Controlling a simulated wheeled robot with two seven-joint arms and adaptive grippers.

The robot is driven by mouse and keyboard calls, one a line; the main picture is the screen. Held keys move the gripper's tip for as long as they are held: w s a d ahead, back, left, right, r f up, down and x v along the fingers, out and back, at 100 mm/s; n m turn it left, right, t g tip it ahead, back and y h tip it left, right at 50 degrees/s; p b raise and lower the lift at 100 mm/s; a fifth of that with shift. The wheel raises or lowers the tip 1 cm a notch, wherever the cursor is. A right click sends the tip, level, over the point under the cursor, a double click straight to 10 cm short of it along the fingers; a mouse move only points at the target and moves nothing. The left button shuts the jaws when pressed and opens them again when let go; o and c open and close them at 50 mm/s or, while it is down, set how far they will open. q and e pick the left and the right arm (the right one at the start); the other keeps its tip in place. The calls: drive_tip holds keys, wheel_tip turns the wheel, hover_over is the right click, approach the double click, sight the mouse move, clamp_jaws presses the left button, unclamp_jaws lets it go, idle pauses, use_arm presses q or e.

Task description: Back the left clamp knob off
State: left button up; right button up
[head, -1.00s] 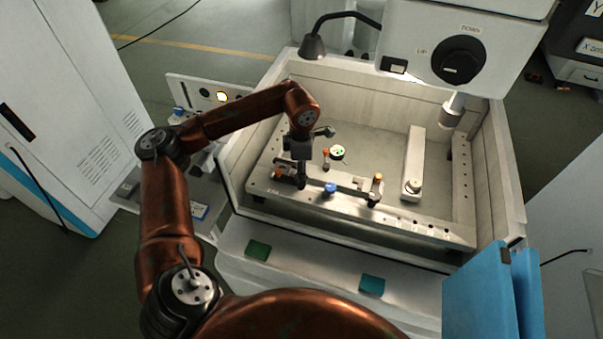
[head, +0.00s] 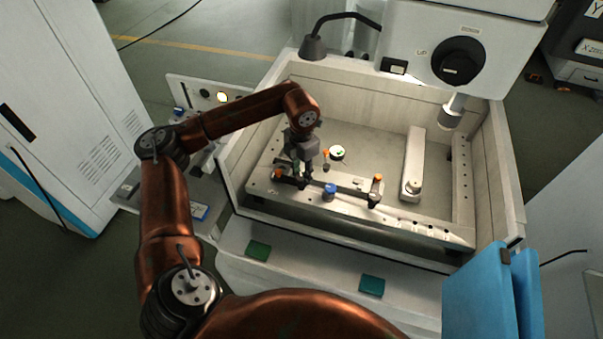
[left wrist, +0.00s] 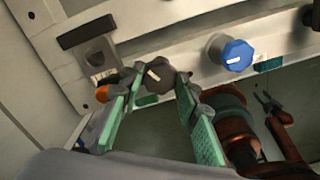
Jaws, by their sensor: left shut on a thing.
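The left clamp knob is a dark round knob (left wrist: 157,78) with a white mark, seen in the left wrist view between my green-padded fingertips. My left gripper (left wrist: 159,82) is shut on it, one finger on each side. In the head view, my left gripper (head: 301,180) is low over the left end of the pale front rail, and its fingers hide most of the knob. An orange-tipped part (head: 278,174) shows just left of the fingers; it also shows in the left wrist view (left wrist: 102,93).
A blue knob (head: 330,190) with a white mark stands on the rail to the right of my gripper. Beyond it is an orange-topped clamp (head: 375,190). A round white-faced piece (head: 337,152) lies behind.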

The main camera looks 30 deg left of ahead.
sight(301, 176)
use_arm(q)
drive_tip(key=shift+r, duration=0.1)
idle(0.3)
drive_tip(key=o, duration=1.1)
drive_tip(key=shift+o, duration=0.2)
wheel_tip(301, 176, up, 12)
